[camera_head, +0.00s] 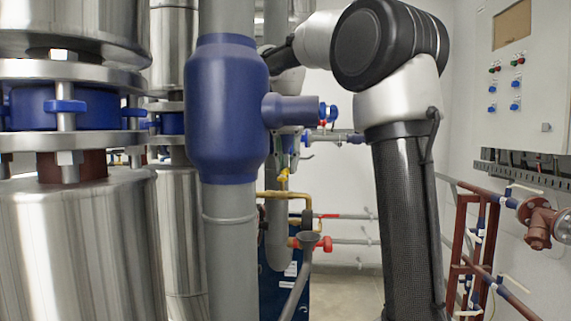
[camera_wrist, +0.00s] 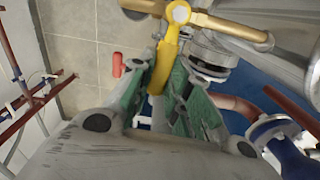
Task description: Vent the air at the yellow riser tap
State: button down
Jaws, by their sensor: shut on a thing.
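The yellow riser tap (camera_head: 284,175) sits on a brass pipe (camera_head: 272,194) behind the large grey pipe in the head view. In the wrist view its yellow lever (camera_wrist: 163,62) runs from a round hub on the brass pipe down between my fingers. My gripper (camera_wrist: 162,78), with green-sided fingers, is shut on the lever, one finger on each side. In the head view my gripper is mostly hidden behind the blue fitting and the pipes.
A grey pipe with a blue body (camera_head: 226,110) stands in front of the tap. A grey funnel (camera_head: 308,239) and red-handled valve (camera_head: 326,244) are below it. Large metal cylinders (camera_head: 80,245) fill the left. Red pipework (camera_head: 468,235) and a control cabinet (camera_head: 520,75) are at right.

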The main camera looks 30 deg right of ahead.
jog(key=shift+s+d+m, duration=0.2)
jog(key=shift+s+m, duration=1.15)
jog(key=shift+m, duration=1.5)
jog(key=shift+s+d+m, duration=0.2)
jog(key=shift+s+m, duration=1.2)
jog(key=shift+m, duration=1.4)
jog(key=shift+s+d+m, duration=0.2)
jog(key=shift+s+m, duration=1.15)
jog(key=shift+m, duration=1.5)
jog(key=c, duration=1.3)
grip_release()
jog(key=shift+c, duration=0.2)
notch_tip(320, 180, up, 12)
